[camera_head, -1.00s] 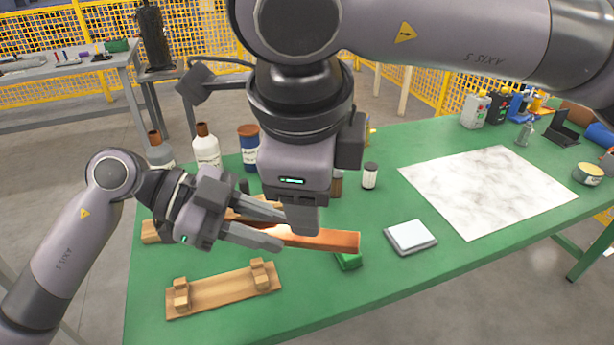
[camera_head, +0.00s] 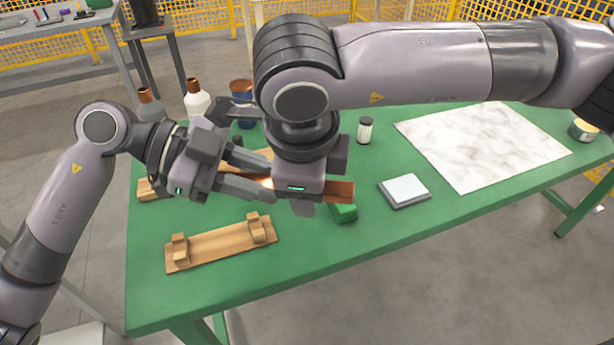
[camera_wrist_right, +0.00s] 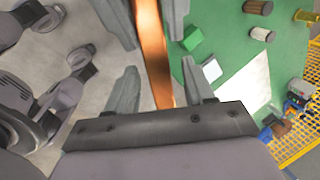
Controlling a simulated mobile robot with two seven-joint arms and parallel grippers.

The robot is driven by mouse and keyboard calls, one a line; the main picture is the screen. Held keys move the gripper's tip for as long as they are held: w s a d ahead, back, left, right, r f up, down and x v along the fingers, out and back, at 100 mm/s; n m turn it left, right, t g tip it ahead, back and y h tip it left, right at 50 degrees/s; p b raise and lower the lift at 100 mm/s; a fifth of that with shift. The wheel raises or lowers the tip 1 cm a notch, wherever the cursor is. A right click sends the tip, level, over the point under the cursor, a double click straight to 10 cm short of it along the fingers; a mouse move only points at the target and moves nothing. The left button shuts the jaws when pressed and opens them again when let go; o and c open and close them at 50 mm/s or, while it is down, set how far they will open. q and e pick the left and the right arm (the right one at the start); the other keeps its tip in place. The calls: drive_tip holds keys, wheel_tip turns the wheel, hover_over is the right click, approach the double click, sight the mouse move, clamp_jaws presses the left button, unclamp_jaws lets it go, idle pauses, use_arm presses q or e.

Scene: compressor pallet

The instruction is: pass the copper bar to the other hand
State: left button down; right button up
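The copper bar (camera_head: 341,190) is held above the green table, its free end pointing right in the head view. My left gripper (camera_head: 266,184) is closed around the bar's left part; its fingers also flank the bar at the top of the right wrist view. My right gripper (camera_head: 303,206) points down over the bar, right of my left gripper, and hides the bar's middle in the head view. In the right wrist view its two fingers (camera_wrist_right: 160,70) are spread apart. The bar (camera_wrist_right: 154,55) runs between them, with gaps on both sides.
A wooden cradle (camera_head: 222,243) lies at the table's front left. A green block (camera_head: 343,213) sits below the bar's free end. A grey-white pad (camera_head: 404,190) and a marble sheet (camera_head: 485,145) lie to the right. Bottles (camera_head: 196,100) stand behind.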

clamp_jaws()
use_arm(q)
drive_tip(key=c, duration=0.8)
unclamp_jaws()
use_arm(e)
drive_tip(key=shift+r, duration=0.1)
